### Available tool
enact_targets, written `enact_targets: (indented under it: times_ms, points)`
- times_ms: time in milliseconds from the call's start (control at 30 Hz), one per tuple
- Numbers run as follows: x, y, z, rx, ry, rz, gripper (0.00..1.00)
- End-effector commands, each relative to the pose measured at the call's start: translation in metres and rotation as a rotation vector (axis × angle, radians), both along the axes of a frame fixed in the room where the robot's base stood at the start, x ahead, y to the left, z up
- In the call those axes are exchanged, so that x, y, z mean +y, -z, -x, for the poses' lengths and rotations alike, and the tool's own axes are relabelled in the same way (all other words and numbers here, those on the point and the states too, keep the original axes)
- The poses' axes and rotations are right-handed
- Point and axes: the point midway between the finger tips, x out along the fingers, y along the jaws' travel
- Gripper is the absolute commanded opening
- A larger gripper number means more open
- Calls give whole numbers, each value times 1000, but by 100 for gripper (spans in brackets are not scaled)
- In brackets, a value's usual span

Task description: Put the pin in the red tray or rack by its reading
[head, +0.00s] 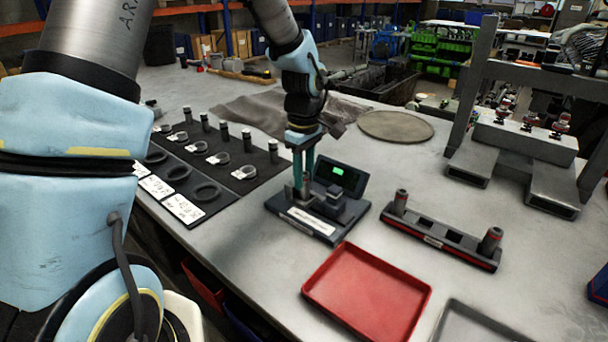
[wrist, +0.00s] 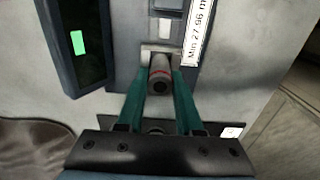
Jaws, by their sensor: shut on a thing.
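My gripper (head: 303,188) points down at the gauge (head: 318,226) and is shut on a dark pin with a red ring (wrist: 159,74). In the wrist view the pin stands between the teal fingers, at the gauge's metal block. I cannot tell whether it rests on the block. The gauge's display (head: 340,177) shows a green patch too small to read; it also shows in the wrist view (wrist: 78,42). A label on the gauge (wrist: 198,32) reads "Min 27.96". The empty red tray (head: 368,292) lies in front. The rack (head: 440,236) holds a pin at each end, with open slots between.
A dark mat (head: 215,205) at the left carries several pins, rings and white cards. A grey tray (head: 480,325) lies right of the red tray. A round disc (head: 396,126) and a cloth (head: 250,110) lie behind. A grey press frame (head: 520,150) stands at the right.

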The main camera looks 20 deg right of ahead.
Motion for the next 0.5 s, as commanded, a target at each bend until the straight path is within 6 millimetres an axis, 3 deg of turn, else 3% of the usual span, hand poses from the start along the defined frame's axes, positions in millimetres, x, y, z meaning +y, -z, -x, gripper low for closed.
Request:
enact_targets:
  times_ms: [133, 500]
  points:
    - [0, 0, 0, 0, 0, 0, 0]
    - [0, -4, 0, -1, 0, 0, 0]
